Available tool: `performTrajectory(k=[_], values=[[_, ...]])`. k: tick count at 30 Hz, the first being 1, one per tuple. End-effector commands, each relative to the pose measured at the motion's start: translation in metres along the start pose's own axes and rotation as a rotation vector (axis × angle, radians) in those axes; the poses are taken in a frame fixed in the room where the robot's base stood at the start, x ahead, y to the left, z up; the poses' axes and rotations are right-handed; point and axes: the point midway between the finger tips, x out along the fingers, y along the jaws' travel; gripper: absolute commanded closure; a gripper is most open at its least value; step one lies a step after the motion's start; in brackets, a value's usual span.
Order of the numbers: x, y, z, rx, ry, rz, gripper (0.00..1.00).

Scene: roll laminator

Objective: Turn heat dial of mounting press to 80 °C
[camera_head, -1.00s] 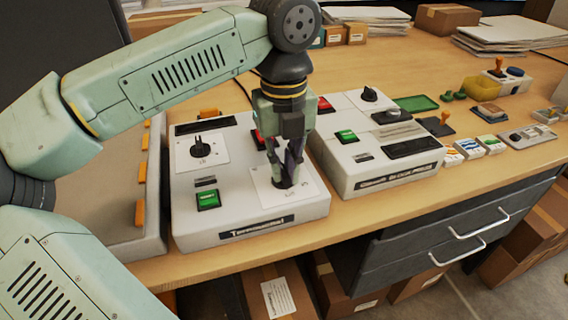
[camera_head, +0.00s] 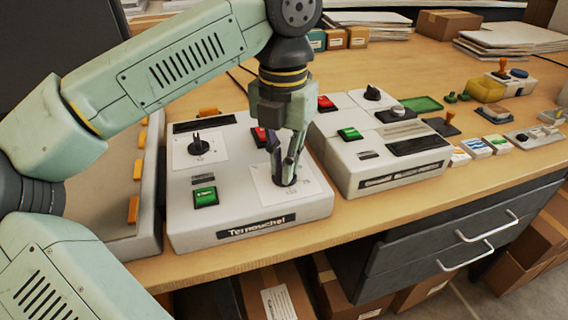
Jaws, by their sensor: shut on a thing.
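A white press-like unit (camera_head: 245,222) with a dark nameplate stands in the middle of the table. It carries a black dial (camera_head: 198,143) on a white scale plate at its upper left. A second black dial (camera_head: 287,179) sits on a scale plate at its lower right. My gripper (camera_head: 287,172) points down over this second dial and is shut on it. The fingers hide most of the knob, and the scale marks are too small to read. Which dial is for heat cannot be told.
The unit also has a green button (camera_head: 205,197) and a red switch (camera_head: 259,136), close to my gripper. A second white unit (camera_head: 370,180) with its own dial (camera_head: 372,92) stands just right. Stamps and small boxes (camera_head: 477,147) lie farther right.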

Motion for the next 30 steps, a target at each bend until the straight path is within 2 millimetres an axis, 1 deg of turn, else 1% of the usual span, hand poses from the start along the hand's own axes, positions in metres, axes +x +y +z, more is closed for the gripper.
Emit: performTrajectory(k=[6, 12, 19, 30], values=[[0.0003, 0.0005, 0.0, 0.149, 0.0, 0.001, 1.0], [-0.0001, 0.0009, 0.0001, 0.237, -0.001, 0.0, 1.0], [-0.0003, 0.0012, 0.0001, 0.281, 0.0, 0.0, 1.0], [-0.0005, 0.0013, 0.0001, 0.287, 0.0, 0.001, 1.0]])
